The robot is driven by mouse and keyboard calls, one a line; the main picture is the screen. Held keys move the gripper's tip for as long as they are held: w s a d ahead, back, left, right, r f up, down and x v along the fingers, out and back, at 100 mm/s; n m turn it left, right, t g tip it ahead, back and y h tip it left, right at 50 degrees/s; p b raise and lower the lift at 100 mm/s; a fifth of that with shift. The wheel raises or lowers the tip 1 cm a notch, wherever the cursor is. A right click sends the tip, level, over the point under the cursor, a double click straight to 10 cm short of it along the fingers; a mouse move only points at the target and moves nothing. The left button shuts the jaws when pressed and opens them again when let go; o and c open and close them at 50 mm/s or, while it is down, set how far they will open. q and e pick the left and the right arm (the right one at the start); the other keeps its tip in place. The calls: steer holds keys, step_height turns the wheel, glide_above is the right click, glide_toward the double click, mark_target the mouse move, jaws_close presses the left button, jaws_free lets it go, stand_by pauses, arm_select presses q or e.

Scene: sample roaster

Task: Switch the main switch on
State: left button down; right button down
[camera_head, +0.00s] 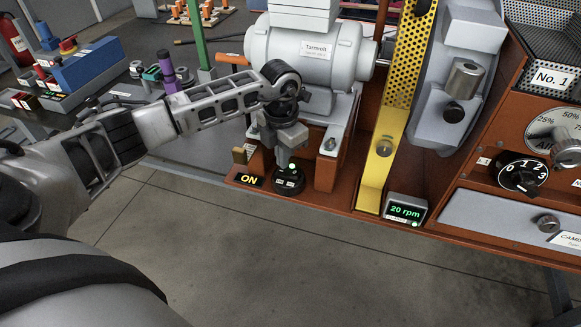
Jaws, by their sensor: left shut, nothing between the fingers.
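A round black switch base (289,187) with small white labels sits on the brown machine base, below the grey motor. An "ON" sign (246,180) in yellow letters on black is just left of it. My left arm reaches in from the left, and my left gripper (287,158) points down right over the switch. The gripper is shut and empty. It hides the switch's upper part, so I cannot tell the handle's position or whether the fingers touch it. A small green light (292,167) shows there. My right gripper is not in view.
The grey motor (300,55) stands behind the gripper, with a yellow guard (383,150) to its right. A display (405,209) reads "20 rpm". A black dial (522,173) marked 0 to 3 is at the right. The floor in front is clear.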

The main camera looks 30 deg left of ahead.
mark_target(283, 171)
arm_select(q)
step_height(283, 171, up, 5)
steer(key=p, duration=0.3)
steer(key=shift+r, duration=0.2)
stand_by(0.4)
